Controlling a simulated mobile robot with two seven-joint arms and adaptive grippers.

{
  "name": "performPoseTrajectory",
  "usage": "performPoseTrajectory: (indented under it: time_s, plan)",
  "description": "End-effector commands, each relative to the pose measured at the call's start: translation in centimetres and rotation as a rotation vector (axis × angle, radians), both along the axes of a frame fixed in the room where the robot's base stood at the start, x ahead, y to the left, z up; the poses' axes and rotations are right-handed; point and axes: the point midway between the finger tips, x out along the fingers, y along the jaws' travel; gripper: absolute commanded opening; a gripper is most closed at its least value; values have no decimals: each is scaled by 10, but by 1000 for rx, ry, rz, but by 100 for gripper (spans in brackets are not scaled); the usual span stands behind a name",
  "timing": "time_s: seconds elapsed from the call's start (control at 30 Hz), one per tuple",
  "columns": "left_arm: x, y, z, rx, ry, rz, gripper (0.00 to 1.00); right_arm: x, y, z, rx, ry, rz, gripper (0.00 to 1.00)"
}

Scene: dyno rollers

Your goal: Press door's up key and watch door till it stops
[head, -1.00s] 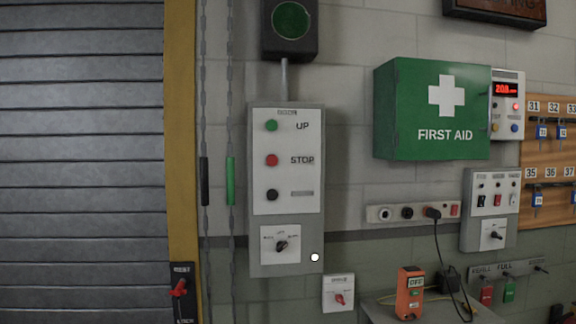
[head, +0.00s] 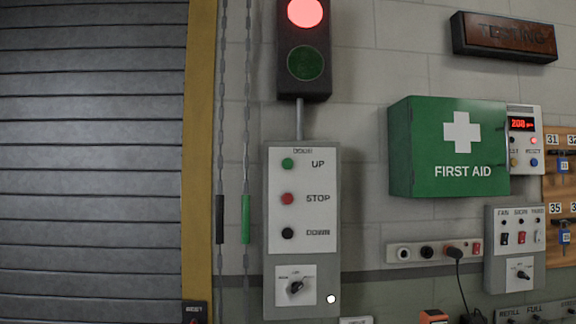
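The door control panel (head: 330,180) hangs on the wall in the head view, with a green UP key (head: 288,163), a red STOP key (head: 287,198) and a black DOWN key (head: 287,233). A rotary selector (head: 296,287) sits below them. The door (head: 90,150) is a grey slatted shutter filling the left side. Its slats cover all of the opening that I see; its bottom edge is out of view. Neither gripper is in view, and nothing covers the keys.
A signal light (head: 305,45) above the panel has its red lamp lit and green dark. A yellow door post (head: 199,150) and chains (head: 247,100) stand left of the panel. A first aid box (head: 455,145), sockets (head: 425,252) and a switch box (head: 515,250) are to the right.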

Motion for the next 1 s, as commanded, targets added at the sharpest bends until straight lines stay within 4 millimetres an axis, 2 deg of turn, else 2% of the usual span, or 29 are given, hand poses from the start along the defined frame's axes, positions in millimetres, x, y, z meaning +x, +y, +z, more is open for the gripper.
performPoseTrajectory:
  time_s: [0.03,0.3,0.6,1.0]
  plan:
    - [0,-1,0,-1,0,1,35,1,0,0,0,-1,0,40]
    - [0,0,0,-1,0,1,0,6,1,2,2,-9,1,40]
    - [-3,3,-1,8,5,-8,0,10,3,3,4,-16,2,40]
    - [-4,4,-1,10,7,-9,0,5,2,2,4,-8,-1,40]
